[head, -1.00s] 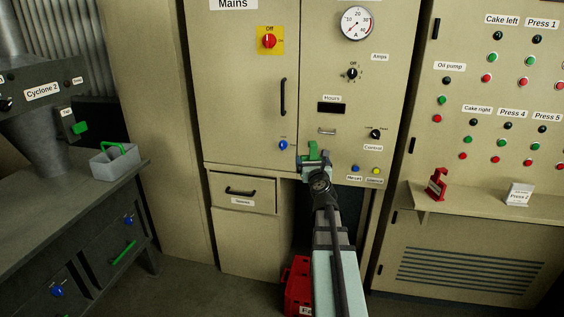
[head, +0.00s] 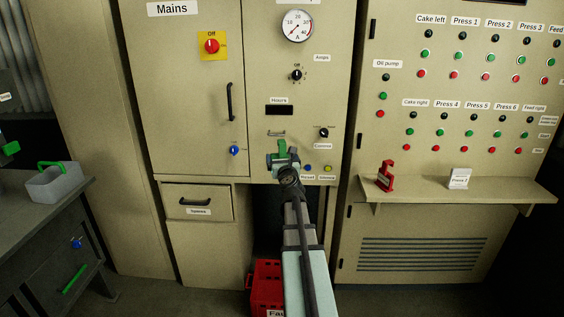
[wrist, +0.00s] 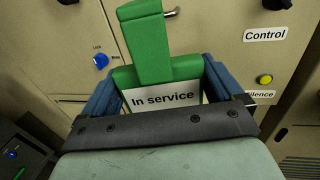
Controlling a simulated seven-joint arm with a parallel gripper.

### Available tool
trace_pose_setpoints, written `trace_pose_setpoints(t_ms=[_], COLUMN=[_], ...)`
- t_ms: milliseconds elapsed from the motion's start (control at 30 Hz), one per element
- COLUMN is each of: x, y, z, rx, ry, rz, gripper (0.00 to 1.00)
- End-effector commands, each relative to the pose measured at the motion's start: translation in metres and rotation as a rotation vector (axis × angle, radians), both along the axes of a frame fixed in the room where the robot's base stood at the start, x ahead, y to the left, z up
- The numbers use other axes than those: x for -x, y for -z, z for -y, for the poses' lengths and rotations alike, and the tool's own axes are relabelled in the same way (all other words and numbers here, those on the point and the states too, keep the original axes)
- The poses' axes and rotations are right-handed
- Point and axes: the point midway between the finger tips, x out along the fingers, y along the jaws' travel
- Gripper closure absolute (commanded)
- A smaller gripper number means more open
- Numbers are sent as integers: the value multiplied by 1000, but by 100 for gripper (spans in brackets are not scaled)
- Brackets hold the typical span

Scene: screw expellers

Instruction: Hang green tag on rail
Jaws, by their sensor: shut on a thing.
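My gripper (head: 284,160) is shut on the green tag (head: 281,146) in front of the Mains cabinet. In the wrist view the green tag (wrist: 153,50) stands between the blue fingers of my gripper (wrist: 160,88), its white "In service" label facing the camera. The rail (head: 276,133) is a small metal bar on the cabinet below the hours display. The tag's top is just below it in the head view. In the wrist view an end of the rail (wrist: 172,14) shows just right of the tag's upper part; the rest is hidden. I cannot tell whether they touch.
A blue lock knob (head: 234,150) is left of the tag; a control knob (head: 323,132) and a yellow button (head: 327,168) are to its right. A shelf (head: 450,188) holds a red tag (head: 385,176) and a white card (head: 459,178). A red crate (head: 266,285) stands below.

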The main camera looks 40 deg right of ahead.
Motion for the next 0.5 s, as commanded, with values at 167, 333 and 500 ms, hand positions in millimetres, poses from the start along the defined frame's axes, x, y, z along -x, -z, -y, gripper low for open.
trace_pose_setpoints(t_ms=[167, 333, 500], x=[-12, -21, -30], y=[0, 0, 0], z=[8, 13, 19], rx=[0, 0, 0], ry=[0, 0, 0], rz=[0, 0, 0], gripper=[38, 38, 38])
